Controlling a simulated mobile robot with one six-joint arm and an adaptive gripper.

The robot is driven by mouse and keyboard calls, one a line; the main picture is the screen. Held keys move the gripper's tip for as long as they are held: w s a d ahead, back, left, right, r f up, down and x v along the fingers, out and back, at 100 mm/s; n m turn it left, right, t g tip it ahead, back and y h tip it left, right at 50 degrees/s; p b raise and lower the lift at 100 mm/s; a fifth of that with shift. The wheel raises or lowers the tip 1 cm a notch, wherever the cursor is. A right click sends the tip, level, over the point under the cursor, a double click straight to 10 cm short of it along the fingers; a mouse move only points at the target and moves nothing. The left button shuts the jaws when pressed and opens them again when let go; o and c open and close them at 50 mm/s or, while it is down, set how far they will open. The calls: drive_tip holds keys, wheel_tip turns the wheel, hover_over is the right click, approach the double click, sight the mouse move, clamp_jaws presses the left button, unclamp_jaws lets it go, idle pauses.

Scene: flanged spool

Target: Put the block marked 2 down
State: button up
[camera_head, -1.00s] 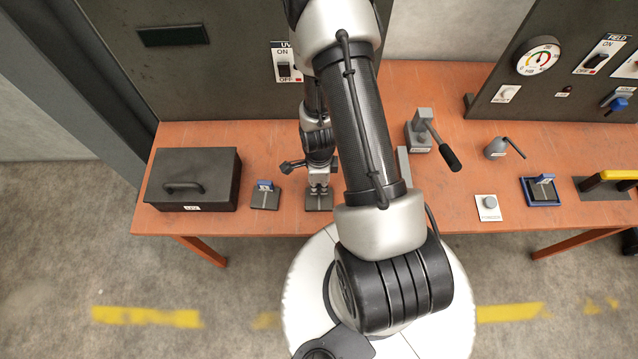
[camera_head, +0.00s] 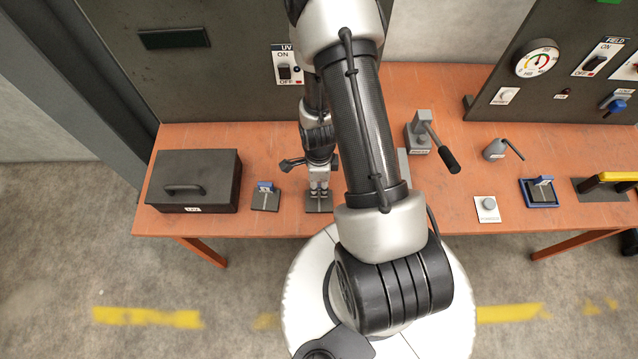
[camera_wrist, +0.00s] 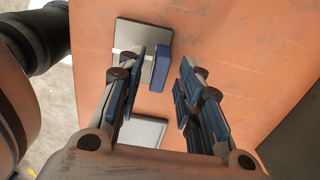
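My gripper (camera_head: 319,190) is over a dark square plate (camera_head: 319,206) at the table's front edge. In the wrist view its fingers (camera_wrist: 157,95) stand apart, and I see nothing held between them. A pale plate (camera_wrist: 143,132) shows partly below the fingers. A blue block (camera_wrist: 160,68) stands on a grey plate (camera_wrist: 130,38) just beyond the fingertips, apart from them. In the head view a blue-topped block (camera_head: 265,187) stands on a plate left of my gripper. Another blue-topped block (camera_head: 542,182) stands in a blue-rimmed tray (camera_head: 541,205) at right. Their marks are too small to read.
A dark lidded box (camera_head: 195,180) stands left on the orange table (camera_head: 375,220). Right of my arm are a lever device (camera_head: 420,135), a grey handled part (camera_head: 495,148), a button plate (camera_head: 487,209) and a yellow handle (camera_head: 610,176). Dark panels stand behind.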

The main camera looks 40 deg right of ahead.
drive_tip(key=w+a+r+n+t+p, duration=0.1)
drive_tip(key=a+r+n+p, duration=0.35)
drive_tip(key=r, duration=1.15)
drive_tip(key=a+r+n+t+b, duration=0.1)
drive_tip(key=r+n, duration=0.7)
drive_tip(key=r, duration=0.7)
drive_tip(key=s+a+r+n+t, duration=0.2)
drive_tip(key=s+a+r+n, duration=0.3)
drive_tip(key=s+r+n, duration=0.5)
wheel_tip(320, 180, up, 3)
drive_tip(key=shift+s+f+n+t, duration=0.2)
drive_tip(key=shift+s+n+t, duration=0.15)
drive_tip(key=shift+n, duration=0.8)
